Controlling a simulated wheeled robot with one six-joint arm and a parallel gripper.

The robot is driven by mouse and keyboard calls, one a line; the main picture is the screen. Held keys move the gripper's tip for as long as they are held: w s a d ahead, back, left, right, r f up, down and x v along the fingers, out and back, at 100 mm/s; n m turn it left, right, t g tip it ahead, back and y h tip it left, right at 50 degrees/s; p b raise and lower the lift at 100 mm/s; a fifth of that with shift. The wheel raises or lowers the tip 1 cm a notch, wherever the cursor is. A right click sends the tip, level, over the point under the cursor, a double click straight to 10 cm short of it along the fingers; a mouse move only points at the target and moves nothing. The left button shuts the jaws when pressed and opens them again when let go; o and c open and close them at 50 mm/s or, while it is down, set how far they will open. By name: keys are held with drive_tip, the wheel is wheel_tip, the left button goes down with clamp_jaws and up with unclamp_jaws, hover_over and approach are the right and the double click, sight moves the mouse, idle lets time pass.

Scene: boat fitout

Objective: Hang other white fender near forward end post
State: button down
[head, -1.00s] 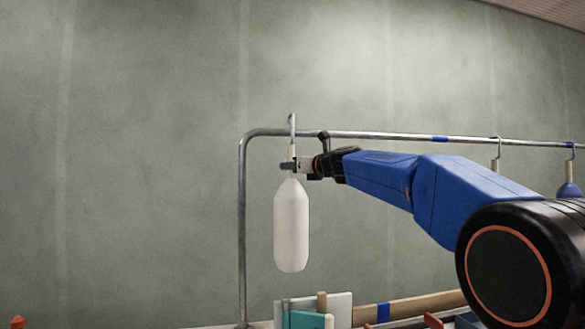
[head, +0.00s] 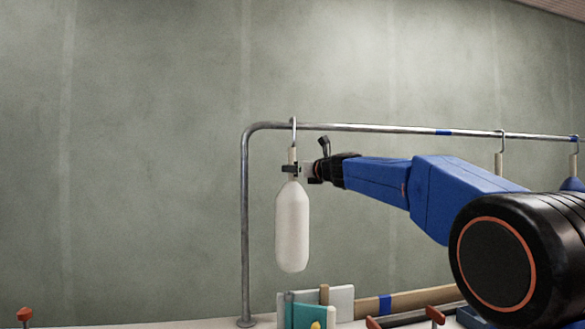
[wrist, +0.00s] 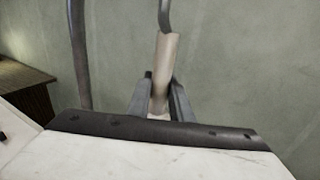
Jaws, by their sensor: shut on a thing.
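The white fender (head: 292,228) hangs upright below my gripper (head: 291,169), close to the forward end post (head: 245,220). My gripper is shut on the fender's pale neck, which also shows between the fingers in the wrist view (wrist: 165,65). A metal hook (head: 293,128) rises from the neck to the height of the rail (head: 375,128), near its bent left end. The hook's top appears at the rail; whether it bears on the rail cannot be told. In the wrist view, the hook's top is out of frame.
Further right, another hook with a pale neck (head: 498,160) hangs on the rail, partly hidden by my arm. Blue bands mark the rail. Boards, a teal item (head: 302,312) and red-topped posts stand below.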

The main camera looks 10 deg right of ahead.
drive_tip(key=c, duration=1.5)
unclamp_jaws()
drive_tip(key=shift+s, duration=0.1)
drive_tip(key=v, duration=1.7)
drive_tip(key=s+a+f+n+g+h, duration=0.1)
drive_tip(key=s+a+f+n+g, duration=0.2)
drive_tip(key=s+f+n, duration=0.7)
drive_tip(key=s+a+f+n+g, duration=0.45)
drive_tip(key=s+f, duration=0.35)
drive_tip(key=f, duration=0.5)
drive_tip(key=s+d+f+n+g+h, duration=0.1)
drive_tip(key=s+d+f+n+h, duration=0.1)
drive_tip(key=s+f+n, duration=0.3)
drive_tip(key=s+d+f+n+g+h, duration=0.2)
drive_tip(key=s+f+n, duration=0.4)
drive_tip(key=s+f, duration=0.4)
drive_tip(key=s+d+f+n+g+h, duration=0.1)
drive_tip(key=s+d+f+n, duration=0.3)
drive_tip(key=f, duration=0.6)
drive_tip(key=shift+s+f+n+h, duration=0.15)
drive_tip(key=shift+s+n+h, duration=0.25)
drive_tip(key=shift+s+n, duration=1.05)
